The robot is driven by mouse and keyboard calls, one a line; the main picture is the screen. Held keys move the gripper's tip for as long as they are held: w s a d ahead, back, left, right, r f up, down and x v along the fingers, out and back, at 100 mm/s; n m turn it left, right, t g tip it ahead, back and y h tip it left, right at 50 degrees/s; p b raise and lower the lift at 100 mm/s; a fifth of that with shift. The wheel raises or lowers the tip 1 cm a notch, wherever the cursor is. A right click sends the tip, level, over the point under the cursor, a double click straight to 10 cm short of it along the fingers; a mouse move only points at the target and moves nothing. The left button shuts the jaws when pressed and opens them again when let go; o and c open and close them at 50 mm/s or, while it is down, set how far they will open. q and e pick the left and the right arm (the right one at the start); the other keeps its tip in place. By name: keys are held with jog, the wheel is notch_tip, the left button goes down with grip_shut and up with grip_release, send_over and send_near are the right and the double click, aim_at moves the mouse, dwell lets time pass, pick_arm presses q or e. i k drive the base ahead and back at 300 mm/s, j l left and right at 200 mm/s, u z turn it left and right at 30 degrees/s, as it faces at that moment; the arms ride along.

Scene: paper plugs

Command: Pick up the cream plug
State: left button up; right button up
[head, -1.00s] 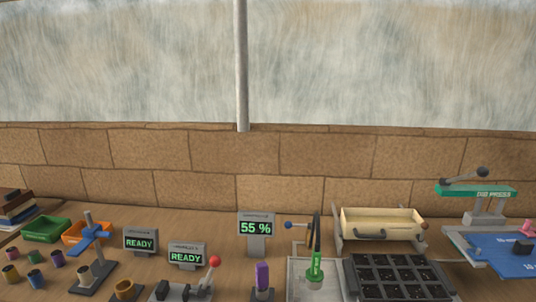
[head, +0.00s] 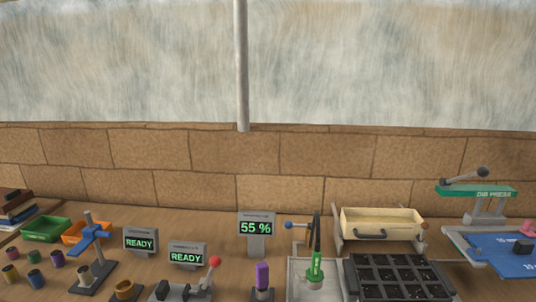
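I cannot make out a cream plug in the head view. Several small coloured cylinders, possibly plugs, stand at the far left, among them a green one (head: 34,256), a blue one (head: 34,279) and a purple one (head: 57,258). A yellowish-brown one (head: 11,273) stands at the left edge; its exact colour is hard to tell. Neither of my grippers is in view.
Green (head: 45,230) and orange (head: 84,233) bins stand behind the cylinders. Further right are a blue-armed stand (head: 90,245), two READY displays (head: 140,241), a 55 % display (head: 256,228), a black grid tray (head: 394,277), a cream box (head: 380,224) and a green-topped press (head: 478,190).

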aim_at(85, 272)
jog(key=u, duration=1.3)
